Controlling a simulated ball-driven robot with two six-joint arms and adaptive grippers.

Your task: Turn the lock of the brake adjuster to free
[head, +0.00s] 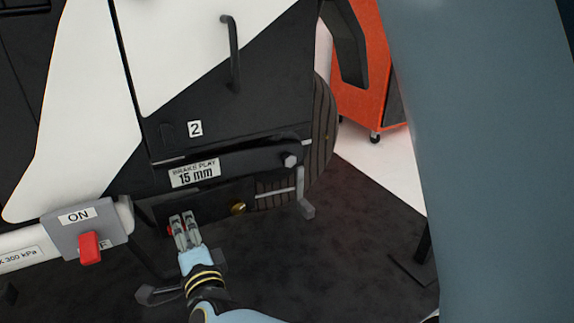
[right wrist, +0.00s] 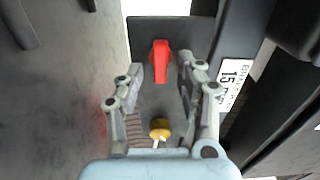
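The brake adjuster is a dark panel under the "BRAKE PLAY 15 mm" label (head: 194,174). Its lock looks to be the red lever (right wrist: 160,62), seen against a dark plate in the right wrist view; in the head view only a red sliver (head: 170,230) shows beside my fingers. A brass knob (head: 238,208) sits to its right, and also shows in the wrist view (right wrist: 159,128). My right gripper (head: 181,216) is open at the panel. In the wrist view its fingers lie either side of the red lever, with gaps. My left gripper is not in view.
A grey ON box (head: 72,236) with a red switch (head: 89,248) is at the left. A crank (head: 304,196) hangs right of the knob, near a wheel (head: 323,125). An orange cabinet (head: 370,100) stands behind. The dark floor (head: 345,250) is mostly clear.

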